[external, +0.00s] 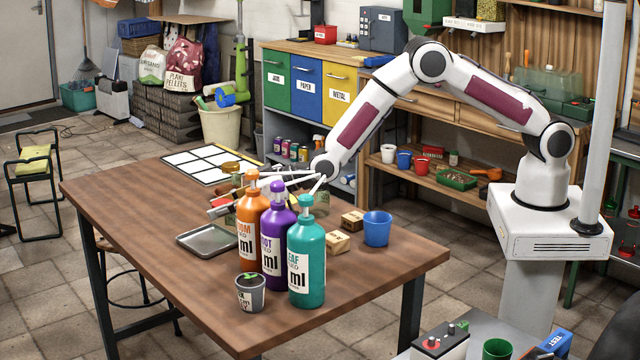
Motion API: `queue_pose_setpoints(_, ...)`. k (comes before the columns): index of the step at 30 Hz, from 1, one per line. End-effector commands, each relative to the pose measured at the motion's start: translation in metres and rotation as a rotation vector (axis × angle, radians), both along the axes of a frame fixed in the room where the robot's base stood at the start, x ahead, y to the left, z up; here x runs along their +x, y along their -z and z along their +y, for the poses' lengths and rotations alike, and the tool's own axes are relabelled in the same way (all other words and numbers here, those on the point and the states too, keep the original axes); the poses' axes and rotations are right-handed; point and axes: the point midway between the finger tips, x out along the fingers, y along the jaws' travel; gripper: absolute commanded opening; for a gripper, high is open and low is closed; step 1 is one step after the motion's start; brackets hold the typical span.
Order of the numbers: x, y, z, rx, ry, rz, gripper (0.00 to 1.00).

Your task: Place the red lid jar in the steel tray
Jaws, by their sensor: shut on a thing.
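The steel tray (207,238) lies flat and empty-looking on the wooden table, left of the bottles. My gripper (222,206) reaches leftward behind the orange, purple and teal bottles, just above and beyond the tray's far edge. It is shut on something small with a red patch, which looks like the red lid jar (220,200). The bottles hide most of my gripper and much of the jar. I cannot tell its exact tilt or height above the table.
Orange (248,232), purple (272,245) and teal (306,255) bottles stand close together in front of my gripper. A potted seedling (250,294), small wooden blocks (338,241) and a blue cup (377,229) are nearby. A white-panelled sheet (205,162) lies behind. The table's left side is clear.

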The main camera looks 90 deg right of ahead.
Motion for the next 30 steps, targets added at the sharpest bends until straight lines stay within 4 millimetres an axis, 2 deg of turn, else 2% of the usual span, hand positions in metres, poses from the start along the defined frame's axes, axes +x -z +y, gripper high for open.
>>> queue_pose_setpoints(7,0.0002,0.0025,0.0000,0.000,0.000,-0.001,0.09)
queue_pose_setpoints(8,0.0000,0.0029,0.0000,0.000,0.000,0.000,0.39)
queue_pose_setpoints(9,0.0000,0.0028,0.0000,0.000,0.000,0.000,0.49)
queue_pose_setpoints(24,0.0000,-0.0009,0.0000,0.000,0.000,0.000,0.51)
queue_pose_setpoints(30,-0.0076,-0.0036,-0.0007,0.000,0.000,0.001,0.51)
